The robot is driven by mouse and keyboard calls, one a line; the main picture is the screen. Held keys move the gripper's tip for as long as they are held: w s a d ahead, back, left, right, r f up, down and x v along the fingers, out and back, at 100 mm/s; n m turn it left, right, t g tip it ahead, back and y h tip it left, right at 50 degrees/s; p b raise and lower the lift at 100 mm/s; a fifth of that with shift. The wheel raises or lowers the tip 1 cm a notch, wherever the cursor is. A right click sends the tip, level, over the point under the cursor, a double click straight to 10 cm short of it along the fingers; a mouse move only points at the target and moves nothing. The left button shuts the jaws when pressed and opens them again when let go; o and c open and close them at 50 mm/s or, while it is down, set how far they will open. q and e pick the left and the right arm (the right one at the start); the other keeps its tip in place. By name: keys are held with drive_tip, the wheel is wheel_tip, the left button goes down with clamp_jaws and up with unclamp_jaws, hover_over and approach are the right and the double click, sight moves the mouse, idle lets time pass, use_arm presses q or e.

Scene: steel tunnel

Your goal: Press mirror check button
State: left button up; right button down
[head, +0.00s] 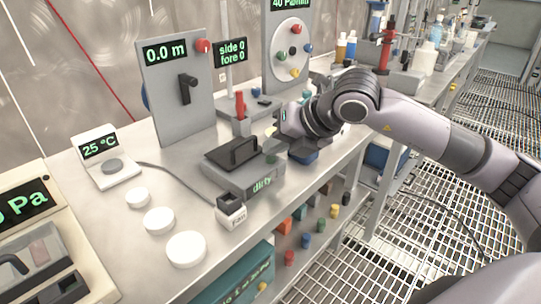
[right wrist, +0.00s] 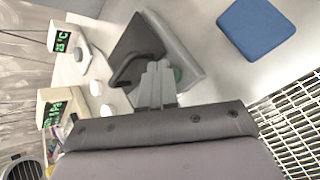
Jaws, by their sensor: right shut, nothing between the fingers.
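A grey box (head: 240,180) with a green "dirty" display on its front stands on the steel bench, with a dark black block on top. It also shows in the right wrist view (right wrist: 185,45). A round green button (right wrist: 178,74) on this box shows beside my fingertips in the right wrist view, partly hidden by them. My right gripper (right wrist: 158,68) is shut and empty, its fingertips over the box near the button. I cannot tell whether they touch it. In the head view my right gripper (head: 278,140) is at the box's right end. My left gripper is not in view.
A small "fan" block (head: 231,213) stands in front of the box. A blue tray (head: 303,157) lies to its right. A red-handled lever (head: 240,107) stands behind. White discs (head: 186,249) lie at front left. Bottles and an upright red stand fill the bench's far end.

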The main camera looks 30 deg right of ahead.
sight(275, 159)
drive_tip(key=shift+r+p, duration=0.4)
drive_tip(key=shift+r, duration=0.35)
drive_tip(key=shift+r+p, duration=1.65)
drive_tip(key=shift+r, duration=0.9)
